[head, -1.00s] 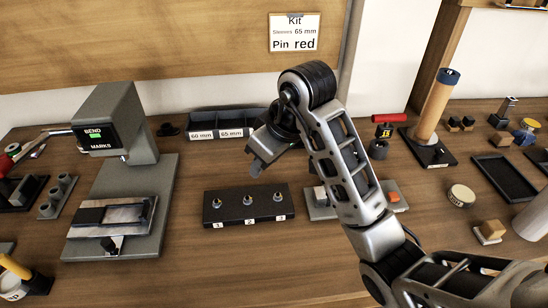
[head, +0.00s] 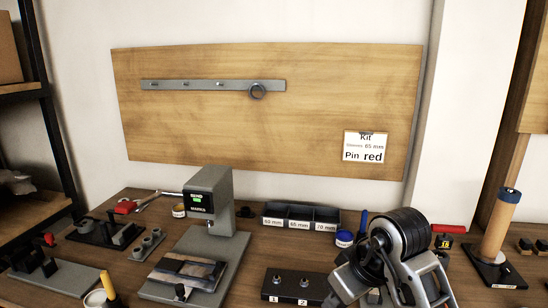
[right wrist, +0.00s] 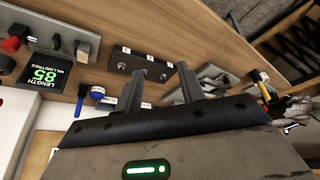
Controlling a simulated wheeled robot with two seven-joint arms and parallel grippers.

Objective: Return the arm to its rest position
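My right arm (head: 395,250) is in the lower right of the head view, over the wooden bench. Its gripper is hidden behind the arm's own links there. In the right wrist view my right gripper (right wrist: 159,72) has its two fingers apart with nothing held between them. Beyond the fingertips is the black block with numbered pegs (right wrist: 138,64), apparently some distance below; it also shows in the head view (head: 298,288), left of the arm. My left gripper is not in view.
The grey bending machine (head: 210,205) stands left of the arm. A wooden cylinder on a stand (head: 497,228) is at right. A length readout (right wrist: 42,75) shows 85 millimetres. The wall board (head: 230,130) is behind.

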